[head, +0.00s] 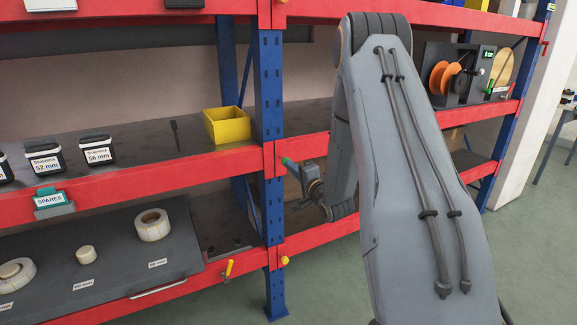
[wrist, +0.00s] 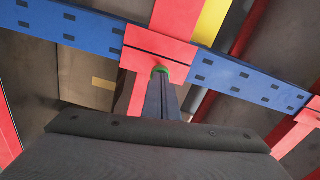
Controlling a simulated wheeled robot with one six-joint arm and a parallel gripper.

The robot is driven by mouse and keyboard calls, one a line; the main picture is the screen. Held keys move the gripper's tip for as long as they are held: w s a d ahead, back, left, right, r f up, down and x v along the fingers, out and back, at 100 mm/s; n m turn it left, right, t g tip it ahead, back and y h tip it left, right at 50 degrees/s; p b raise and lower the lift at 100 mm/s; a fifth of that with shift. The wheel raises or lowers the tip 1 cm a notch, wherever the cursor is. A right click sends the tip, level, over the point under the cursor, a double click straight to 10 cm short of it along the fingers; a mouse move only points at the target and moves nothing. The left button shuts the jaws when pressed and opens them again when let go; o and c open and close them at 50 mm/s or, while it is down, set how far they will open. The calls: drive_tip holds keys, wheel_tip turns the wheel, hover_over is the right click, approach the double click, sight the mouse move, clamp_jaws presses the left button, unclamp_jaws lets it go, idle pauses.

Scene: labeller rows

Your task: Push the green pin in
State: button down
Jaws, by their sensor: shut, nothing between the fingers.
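The green pin (head: 287,162) sits at the red beam's end connector on the blue upright, in the middle of the head view. In the wrist view only a green rim of the pin (wrist: 161,69) shows, behind the fingertips. My gripper (head: 298,171) is shut and empty, with its fingers pointing at the pin. In the wrist view the closed fingers of my gripper (wrist: 160,78) meet the green rim. They look to be touching it or very close. How far the pin stands out is hidden by the fingers.
The blue upright (head: 269,90) carries red beams (head: 130,184). A yellow bin (head: 228,125) stands on the shelf left of the upright. A yellow knob (head: 284,261) is on the lower beam connector, and a yellow handle (head: 228,269) is left of it. Open floor (head: 330,280) lies in front.

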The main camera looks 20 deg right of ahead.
drive_tip(key=shift+w+b, duration=0.3)
drive_tip(key=shift+w, duration=0.65)
idle(0.4)
drive_tip(key=s+p, duration=0.2)
drive_tip(key=s, duration=0.3)
idle(0.6)
